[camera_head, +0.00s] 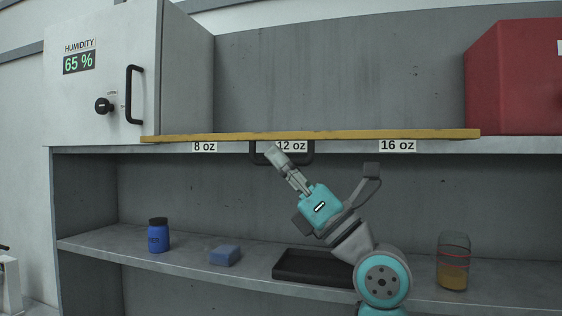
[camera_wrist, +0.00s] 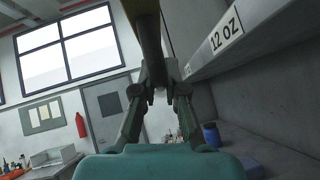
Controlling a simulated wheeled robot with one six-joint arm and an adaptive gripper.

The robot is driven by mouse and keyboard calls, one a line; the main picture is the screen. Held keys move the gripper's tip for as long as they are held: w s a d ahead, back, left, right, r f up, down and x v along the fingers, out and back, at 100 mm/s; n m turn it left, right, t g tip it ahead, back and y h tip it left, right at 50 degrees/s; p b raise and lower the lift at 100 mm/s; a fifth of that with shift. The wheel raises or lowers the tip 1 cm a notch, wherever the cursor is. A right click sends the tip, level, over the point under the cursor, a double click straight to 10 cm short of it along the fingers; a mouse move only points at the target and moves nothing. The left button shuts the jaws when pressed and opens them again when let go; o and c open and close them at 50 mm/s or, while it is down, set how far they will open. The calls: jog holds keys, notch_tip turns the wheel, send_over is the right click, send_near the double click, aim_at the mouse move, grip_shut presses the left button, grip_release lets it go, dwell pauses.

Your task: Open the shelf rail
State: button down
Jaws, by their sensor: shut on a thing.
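The shelf rail is a long yellow bar (camera_head: 400,134) along the front edge of the upper shelf, above the 8 oz, 12 oz and 16 oz labels. My gripper (camera_head: 275,153) reaches up from lower right and is shut on the handle's left part.
A humidity cabinet (camera_head: 135,45) stands at upper left, a red box (camera_head: 515,75) at upper right. The lower shelf holds a blue jar (camera_head: 158,238), a blue sponge (camera_head: 225,255), a black tray (camera_head: 295,272) and a glass container (camera_head: 453,262). The space above the rail is empty.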

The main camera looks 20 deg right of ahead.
jog(key=c, duration=1.2)
grip_release()
jog(key=shift+s+d+f, duration=0.15)
jog(key=shift+f, duration=0.1)
jog(key=s+d+f, duration=0.1)
jog(key=s+d, duration=0.7)
jog(key=s, duration=0.2)
jog(key=shift+s+d+f, duration=0.25)
jog(key=shift+d+f, duration=0.05)
jog(key=shift+d, duration=0.1)
